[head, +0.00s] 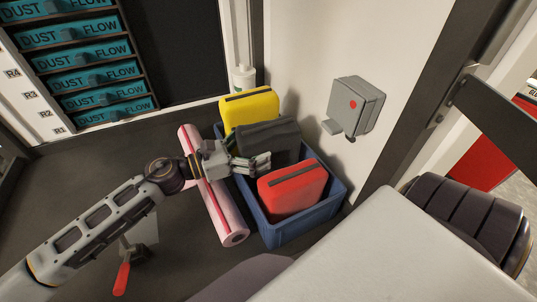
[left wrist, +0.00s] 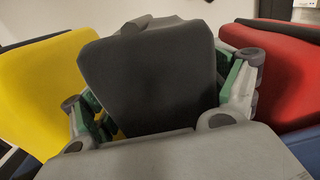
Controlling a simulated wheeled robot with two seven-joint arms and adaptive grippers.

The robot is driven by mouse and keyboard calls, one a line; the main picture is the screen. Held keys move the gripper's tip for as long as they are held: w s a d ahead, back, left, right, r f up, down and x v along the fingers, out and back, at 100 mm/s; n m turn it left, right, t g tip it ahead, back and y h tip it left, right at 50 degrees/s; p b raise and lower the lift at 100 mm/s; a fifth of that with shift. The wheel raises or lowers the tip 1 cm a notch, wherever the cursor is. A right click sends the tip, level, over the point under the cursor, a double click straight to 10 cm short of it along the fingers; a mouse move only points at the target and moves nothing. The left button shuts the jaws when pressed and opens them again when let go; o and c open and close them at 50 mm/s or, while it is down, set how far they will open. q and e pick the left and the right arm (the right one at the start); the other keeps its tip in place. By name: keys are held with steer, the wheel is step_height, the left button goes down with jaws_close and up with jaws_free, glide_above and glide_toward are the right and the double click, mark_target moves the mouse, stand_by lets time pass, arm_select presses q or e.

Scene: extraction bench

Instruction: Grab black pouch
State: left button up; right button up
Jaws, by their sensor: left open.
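The black pouch (head: 268,139) stands in a blue crate (head: 290,233), between a yellow pouch (head: 248,107) and a red pouch (head: 292,188). My left gripper (head: 262,163) reaches in from the left, at the black pouch's near side. In the left wrist view the black pouch (left wrist: 155,80) fills the middle, with the open fingers of my left gripper (left wrist: 165,115) on either side of it. Whether the fingers touch it I cannot tell. The yellow pouch (left wrist: 45,85) is at left and the red pouch (left wrist: 275,75) at right. My right gripper is not in view.
A pink roll with a red stripe (head: 220,205) lies on the floor along the crate's left side, under my left arm. A grey box with a red button (head: 356,105) is on the wall behind. A red-handled tool (head: 122,277) is at lower left. Teal drawers (head: 85,57) stand at upper left.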

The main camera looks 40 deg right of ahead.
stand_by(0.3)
arm_select(q)
steer(key=shift+c, duration=0.3)
steer(key=c, duration=1.7)
